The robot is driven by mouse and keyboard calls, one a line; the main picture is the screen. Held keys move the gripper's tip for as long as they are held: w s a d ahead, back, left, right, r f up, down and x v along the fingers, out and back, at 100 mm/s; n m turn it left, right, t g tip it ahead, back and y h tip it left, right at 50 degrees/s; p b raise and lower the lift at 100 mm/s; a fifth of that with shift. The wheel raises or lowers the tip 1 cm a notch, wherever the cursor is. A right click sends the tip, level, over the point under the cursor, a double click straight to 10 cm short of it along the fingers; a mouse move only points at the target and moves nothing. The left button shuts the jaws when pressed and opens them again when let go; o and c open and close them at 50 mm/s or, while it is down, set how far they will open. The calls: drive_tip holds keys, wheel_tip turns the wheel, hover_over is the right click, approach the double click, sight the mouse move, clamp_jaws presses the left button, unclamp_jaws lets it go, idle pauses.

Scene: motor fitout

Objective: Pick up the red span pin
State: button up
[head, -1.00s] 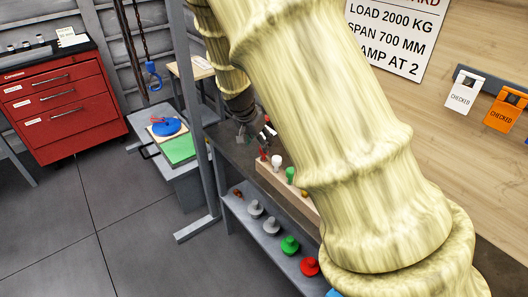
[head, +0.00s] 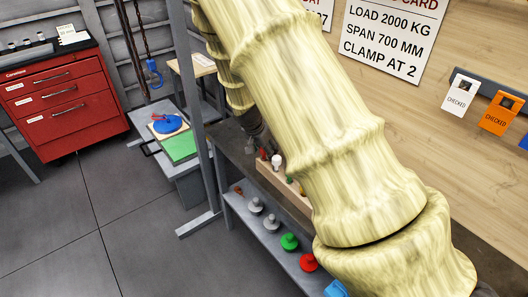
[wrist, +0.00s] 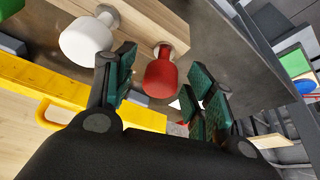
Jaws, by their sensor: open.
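My gripper (wrist: 164,65) is open, with green-padded fingers on either side of the pin's head. The head looks nearer the left finger, and no clear contact shows. In the head view the red pin (head: 264,153) shows as a small red spot beside a white pin (head: 276,161); my arm hides most of the gripper there.
The white pin (wrist: 87,42) stands close outside the left finger. A yellow bar (wrist: 60,85) lies near the left finger. Below the bench, a grey shelf (head: 232,206) holds several coloured knobbed pieces. A grey upright (head: 196,120) stands left of my arm.

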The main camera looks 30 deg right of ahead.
drive_tip(key=c, duration=1.1)
drive_tip(key=shift+r, duration=0.1)
drive_tip(key=shift+c, duration=0.2)
drive_tip(key=shift+r+b, duration=1.45)
drive_tip(key=shift+r, duration=3.5)
